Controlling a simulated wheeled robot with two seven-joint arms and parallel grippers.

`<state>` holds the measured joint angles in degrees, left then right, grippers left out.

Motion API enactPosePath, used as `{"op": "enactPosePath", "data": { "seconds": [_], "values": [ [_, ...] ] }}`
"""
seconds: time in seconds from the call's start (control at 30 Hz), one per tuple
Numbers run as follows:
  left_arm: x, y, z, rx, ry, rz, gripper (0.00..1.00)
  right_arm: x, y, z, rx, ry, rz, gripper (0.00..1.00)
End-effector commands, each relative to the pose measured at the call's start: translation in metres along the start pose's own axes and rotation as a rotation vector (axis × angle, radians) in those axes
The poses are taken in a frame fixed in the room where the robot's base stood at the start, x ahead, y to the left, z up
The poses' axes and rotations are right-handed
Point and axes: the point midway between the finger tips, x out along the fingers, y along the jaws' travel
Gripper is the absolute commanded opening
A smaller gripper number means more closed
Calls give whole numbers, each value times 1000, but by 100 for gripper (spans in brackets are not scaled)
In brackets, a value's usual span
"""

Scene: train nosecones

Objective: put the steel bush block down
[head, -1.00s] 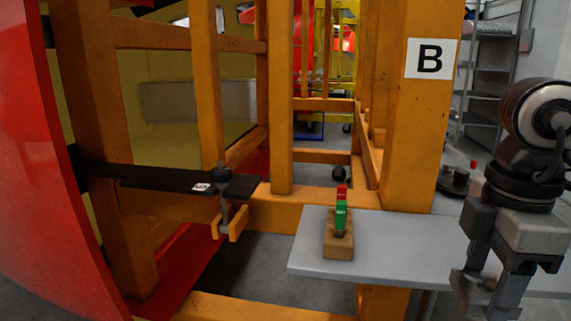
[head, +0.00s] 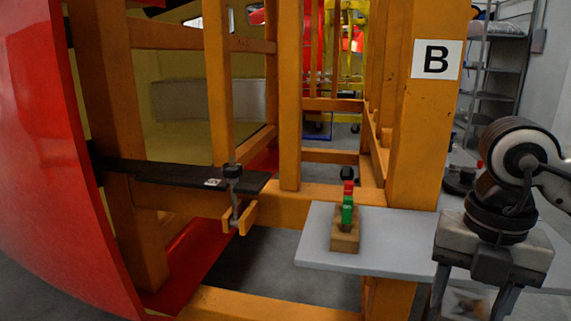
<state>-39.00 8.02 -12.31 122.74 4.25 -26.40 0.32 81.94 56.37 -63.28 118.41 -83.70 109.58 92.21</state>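My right gripper (head: 470,300) points down at the lower right of the head view, over the near edge of the grey shelf. Its two fingers stand apart and run out of the bottom of the picture. A small grey-brown thing (head: 467,304) shows between them, cut off by the frame edge. It may be the steel bush block, but I cannot tell for sure, nor whether the fingers touch it. My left gripper is not in view.
A wooden block (head: 345,242) with green and red pieces (head: 347,208) stands on the grey shelf (head: 395,258). An orange post marked B (head: 415,120) rises behind the shelf. A black bar with a clamp (head: 233,185) and a red curved panel (head: 60,180) are at left.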

Motion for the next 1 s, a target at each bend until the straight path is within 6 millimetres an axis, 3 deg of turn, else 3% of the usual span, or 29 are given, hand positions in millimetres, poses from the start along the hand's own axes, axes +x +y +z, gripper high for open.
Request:
{"op": "enactPosePath", "data": {
  "seconds": [1.0],
  "values": [
    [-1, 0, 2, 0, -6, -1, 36, 83, 35, 3, -2535, 0, -4, 19]
  ]
}}
